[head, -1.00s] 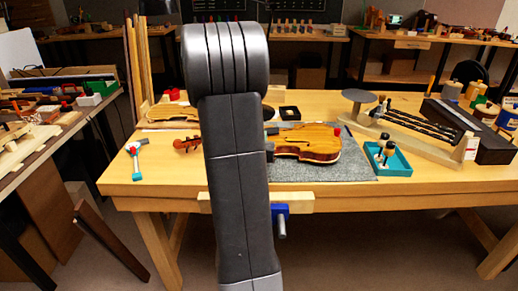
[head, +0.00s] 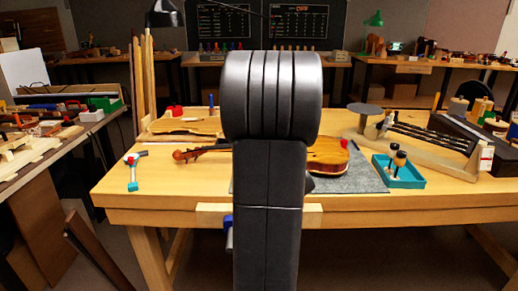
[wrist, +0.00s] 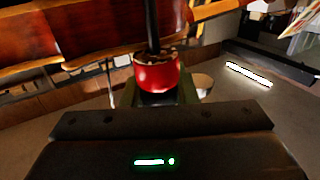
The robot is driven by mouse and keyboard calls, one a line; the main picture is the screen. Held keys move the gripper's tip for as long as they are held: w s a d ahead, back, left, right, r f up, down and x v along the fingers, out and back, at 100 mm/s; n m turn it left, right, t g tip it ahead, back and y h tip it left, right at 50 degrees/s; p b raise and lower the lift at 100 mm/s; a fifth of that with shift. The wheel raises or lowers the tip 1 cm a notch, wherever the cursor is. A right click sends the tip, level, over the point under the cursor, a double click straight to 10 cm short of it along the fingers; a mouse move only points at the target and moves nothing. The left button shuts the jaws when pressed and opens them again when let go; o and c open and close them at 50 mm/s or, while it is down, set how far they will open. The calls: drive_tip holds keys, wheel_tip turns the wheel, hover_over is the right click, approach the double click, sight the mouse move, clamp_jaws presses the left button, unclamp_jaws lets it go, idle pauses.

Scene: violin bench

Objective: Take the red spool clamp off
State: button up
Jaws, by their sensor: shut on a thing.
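In the wrist view a red spool clamp (wrist: 157,74) with a dark rod is held between my gripper's fingers (wrist: 158,95). The gripper is shut on it. The violin's orange-brown edge (wrist: 100,45) runs beside and behind the rod; I cannot tell whether the clamp touches it. In the head view the violin (head: 328,155) lies on a grey mat (head: 365,181), partly hidden by my arm. A red piece (head: 344,143) shows at its right edge; I cannot tell whether it is the same clamp. My gripper is hidden behind my arm there.
A teal tray (head: 412,182) with small tools stands right of the mat. A long wooden fixture (head: 430,148) with dark rods lies behind it. A small hammer-like tool (head: 132,172) lies at the left of the bench (head: 160,190). The right front of the bench is clear.

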drive_tip(key=shift+n+g+y, duration=0.3)
drive_tip(key=shift+n+y, duration=0.1)
drive_tip(key=shift+y, duration=0.2)
drive_tip(key=o, duration=1)
drive_tip(key=p+v, duration=0.1)
drive_tip(key=v, duration=1.3)
drive_tip(key=shift+a+p, duration=0.1)
drive_tip(key=shift+p, duration=0.3)
drive_tip(key=b+x, duration=0.1)
drive_tip(key=x, duration=1.3)
drive_tip(key=shift+b, duration=0.3)
